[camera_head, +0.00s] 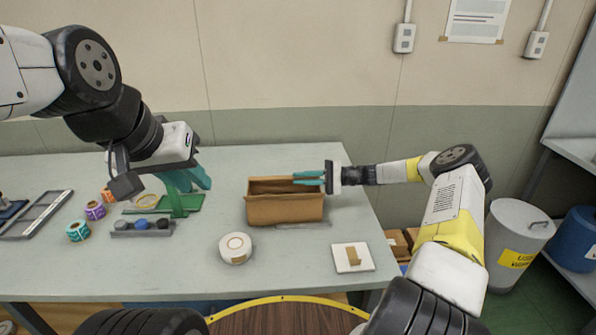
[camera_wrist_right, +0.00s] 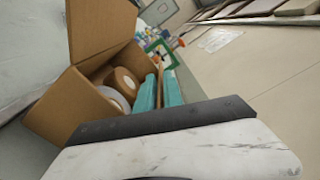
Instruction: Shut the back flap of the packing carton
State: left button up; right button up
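The brown packing carton (camera_head: 285,209) stands on the table with its top open. In the right wrist view, its cardboard panels (camera_wrist_right: 98,32) stand open around several rolls (camera_wrist_right: 112,90) inside. My right gripper (camera_head: 308,178) reaches in from the right at the carton's back right edge. Its two teal fingers (camera_wrist_right: 158,92) are apart, with a thin brown cardboard edge between them. I cannot tell whether they touch it or whether it is the back flap. My left gripper (camera_head: 200,181) is well left of the carton, above a green stand; its finger gap is unclear.
A white tape roll (camera_head: 235,248) lies in front of the carton, and a white square pad (camera_head: 352,257) at front right. A green stand (camera_head: 178,203), a grey holder (camera_head: 142,227) and small coloured rolls (camera_head: 95,210) are at left. The table behind the carton is clear.

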jog(key=shift+d, duration=0.1)
jog(key=d, duration=1.1)
jog(key=shift+d, duration=0.4)
